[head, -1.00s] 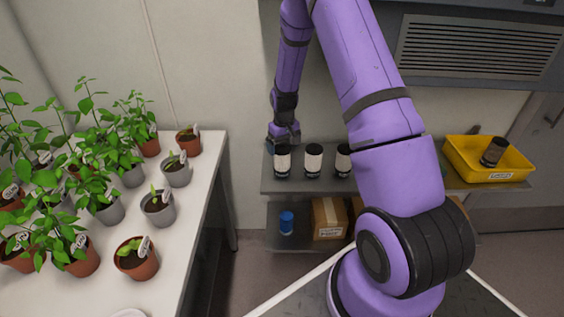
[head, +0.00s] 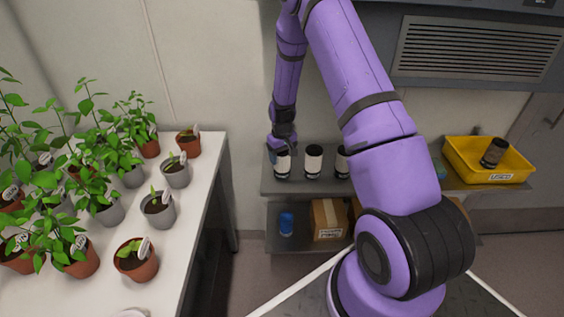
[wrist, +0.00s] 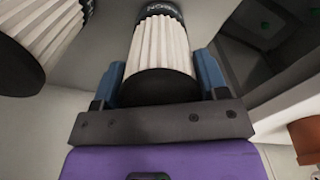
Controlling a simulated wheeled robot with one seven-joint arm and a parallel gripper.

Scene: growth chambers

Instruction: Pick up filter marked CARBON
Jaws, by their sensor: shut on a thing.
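Several pleated white filters with black ends stand on the upper grey shelf (head: 390,186). The leftmost filter (head: 283,164) is under my gripper (head: 282,147), with the middle filter (head: 314,161) and another filter (head: 342,161) to its right, the last partly hidden by my arm. In the wrist view my gripper (wrist: 163,88) is shut on a filter (wrist: 162,45), its blue fingers at both sides. A neighbouring filter (wrist: 35,40) shows at the upper left of the wrist view.
A yellow bin (head: 462,166) with a dark used filter (head: 493,153) stands at the shelf's right end. A blue jar (head: 286,223) and a cardboard box (head: 329,218) are on the lower shelf. A white table (head: 203,215) with potted plants fills the left.

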